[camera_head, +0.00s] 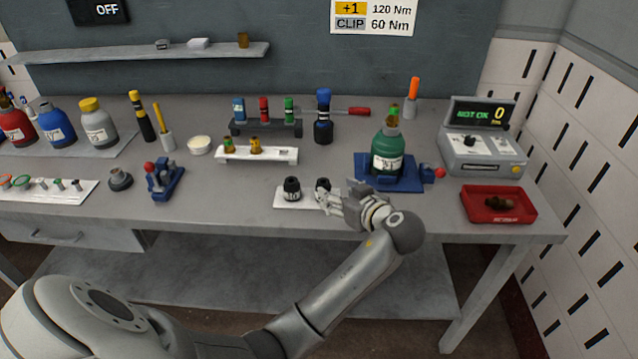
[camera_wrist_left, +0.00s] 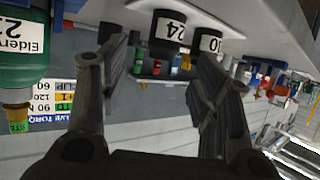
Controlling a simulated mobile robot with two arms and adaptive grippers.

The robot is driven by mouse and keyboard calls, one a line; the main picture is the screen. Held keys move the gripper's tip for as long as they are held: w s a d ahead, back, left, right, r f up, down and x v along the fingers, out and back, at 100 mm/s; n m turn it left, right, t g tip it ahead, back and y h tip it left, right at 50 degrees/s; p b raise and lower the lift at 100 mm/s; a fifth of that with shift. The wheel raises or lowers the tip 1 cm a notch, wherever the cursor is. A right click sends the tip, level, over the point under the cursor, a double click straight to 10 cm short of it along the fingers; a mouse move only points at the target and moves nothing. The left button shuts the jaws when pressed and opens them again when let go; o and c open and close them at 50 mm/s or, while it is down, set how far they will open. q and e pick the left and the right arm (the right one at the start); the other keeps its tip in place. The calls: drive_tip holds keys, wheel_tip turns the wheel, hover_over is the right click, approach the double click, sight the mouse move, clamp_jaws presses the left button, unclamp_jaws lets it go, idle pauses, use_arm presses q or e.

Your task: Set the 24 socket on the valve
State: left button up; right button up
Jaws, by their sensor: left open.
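The 24 socket (camera_head: 323,185) is a small black socket standing on a white plate (camera_head: 284,203) near the bench's front edge; its label 24 reads in the left wrist view (camera_wrist_left: 169,31). My left gripper (camera_head: 328,200) is open at the plate, with the 24 socket between its fingers in the wrist view; contact cannot be told. A second black socket (camera_head: 292,188) stands on the plate to the left, partly behind a finger in the wrist view (camera_wrist_left: 210,42). The green cylinder (camera_head: 388,152) stands upright in a blue holder (camera_head: 364,168), its brass valve (camera_head: 393,116) on top. My right gripper is not in view.
Right of the cylinder stand a grey meter (camera_head: 482,152) reading NOT OK 0 and a red scrap tray (camera_head: 497,217). A blue clamp (camera_head: 165,182) stands left.

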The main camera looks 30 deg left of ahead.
sight(323, 186)
use_arm(q)
drive_tip(key=x, duration=0.2)
drive_tip(key=shift+w+a+f, duration=0.15)
drive_tip(key=shift+a, duration=0.15)
drive_tip(key=shift+w+a+p, duration=0.15)
drive_tip(key=shift+a+p, duration=0.2)
drive_tip(key=shift+p, duration=0.05)
drive_tip(key=p+x, duration=0.1)
drive_tip(key=x, duration=0.3)
drive_tip(key=shift+a+p, duration=0.25)
drive_tip(key=shift+p, duration=0.1)
drive_tip(key=shift+a+f, duration=0.15)
drive_tip(key=shift+f, duration=0.05)
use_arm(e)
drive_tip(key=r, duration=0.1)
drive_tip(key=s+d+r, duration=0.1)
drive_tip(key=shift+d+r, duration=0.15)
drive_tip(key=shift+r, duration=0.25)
use_arm(q)
drive_tip(key=c, duration=1.2)
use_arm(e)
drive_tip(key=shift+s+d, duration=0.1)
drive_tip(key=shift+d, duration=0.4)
